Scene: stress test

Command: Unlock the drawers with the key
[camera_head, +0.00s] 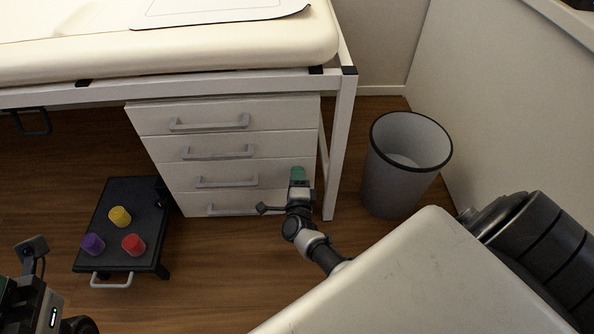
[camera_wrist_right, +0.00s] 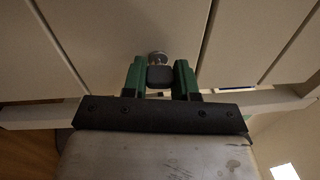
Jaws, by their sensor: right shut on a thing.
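The white drawer unit (camera_head: 218,151) has several drawers with grey bar handles, all closed flush. My right gripper (camera_head: 297,173) is at the right edge of the drawer fronts. In the right wrist view its green fingers (camera_wrist_right: 160,80) are shut on the dark head of the key (camera_wrist_right: 160,76). A round metal lock (camera_wrist_right: 157,57) on the drawer front is directly beyond the key head. I cannot tell how deep the key sits in it. My left arm (camera_head: 35,290) shows at the lower left; its fingertips are not clear.
A padded exam table (camera_head: 180,50) overhangs the drawers, its white leg (camera_head: 342,150) close right of my right gripper. A grey bin (camera_head: 390,180) stands farther right. A black step stool (camera_head: 128,195) with yellow, purple and red cups is at the left. Wooden floor between is clear.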

